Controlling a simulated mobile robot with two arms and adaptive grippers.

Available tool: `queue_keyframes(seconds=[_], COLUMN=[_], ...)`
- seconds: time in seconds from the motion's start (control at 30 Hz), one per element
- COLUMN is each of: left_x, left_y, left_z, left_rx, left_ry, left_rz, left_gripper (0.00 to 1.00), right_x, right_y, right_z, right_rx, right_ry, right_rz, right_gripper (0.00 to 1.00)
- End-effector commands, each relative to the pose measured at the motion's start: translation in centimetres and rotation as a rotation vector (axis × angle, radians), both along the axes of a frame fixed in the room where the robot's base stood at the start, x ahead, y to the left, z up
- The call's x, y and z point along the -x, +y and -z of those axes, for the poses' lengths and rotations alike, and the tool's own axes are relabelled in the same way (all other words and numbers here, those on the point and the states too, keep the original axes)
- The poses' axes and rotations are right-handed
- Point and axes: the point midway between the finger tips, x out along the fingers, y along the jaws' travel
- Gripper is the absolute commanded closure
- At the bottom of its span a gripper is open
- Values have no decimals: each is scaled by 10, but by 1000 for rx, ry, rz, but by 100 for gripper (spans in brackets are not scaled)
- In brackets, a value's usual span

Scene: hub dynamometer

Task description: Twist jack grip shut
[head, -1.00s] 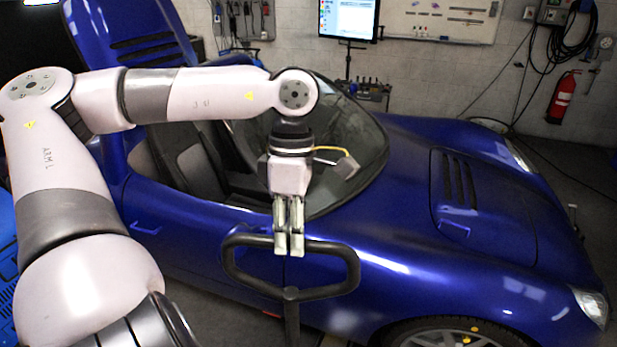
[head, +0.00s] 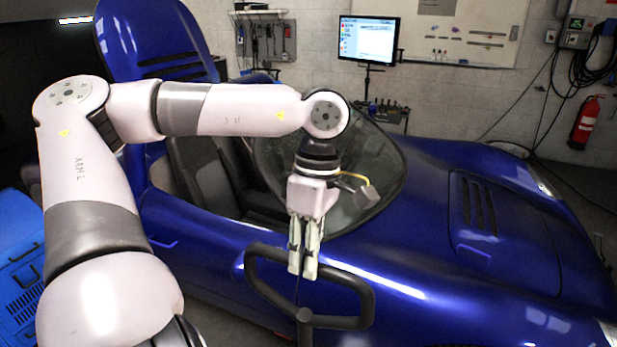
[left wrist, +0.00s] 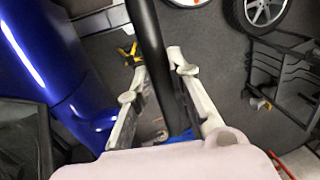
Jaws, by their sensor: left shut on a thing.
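The jack grip (head: 345,282) is a black closed loop handle on a post, in front of the blue car's side in the head view. My left gripper (head: 303,274) points down from above, with its fingers shut on the loop's top bar. In the left wrist view the black bar (left wrist: 147,32) runs between the two fingers (left wrist: 156,75). The loop tilts down to the right in the head view. The lower part of the jack is out of the head view. My right gripper is not in view.
The blue car (head: 420,250) fills the space behind the grip. A blue crate (head: 18,255) stands at the left edge. The left wrist view shows a wheel (left wrist: 262,12) and a black frame or rack (left wrist: 285,75) on the dark floor.

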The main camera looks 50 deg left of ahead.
Motion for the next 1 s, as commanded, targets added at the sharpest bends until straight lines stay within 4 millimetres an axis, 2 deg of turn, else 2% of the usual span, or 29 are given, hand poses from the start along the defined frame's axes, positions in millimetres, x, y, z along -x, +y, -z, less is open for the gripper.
queue_keyframes(seconds=[0.33,0.67,0.77,1.0], left_x=[0,-1,-3,-12], left_y=[0,1,2,6], left_z=[-1,-3,-13,-62], left_rx=[-2,-2,-3,-5], left_ry=[-1,-1,-4,-4], left_rz=[1,-1,-2,-3], left_gripper=[61,61,61,61], right_x=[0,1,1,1], right_y=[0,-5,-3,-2], right_z=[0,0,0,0], right_rx=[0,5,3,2], right_ry=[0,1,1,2], right_rz=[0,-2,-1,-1], right_gripper=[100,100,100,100])
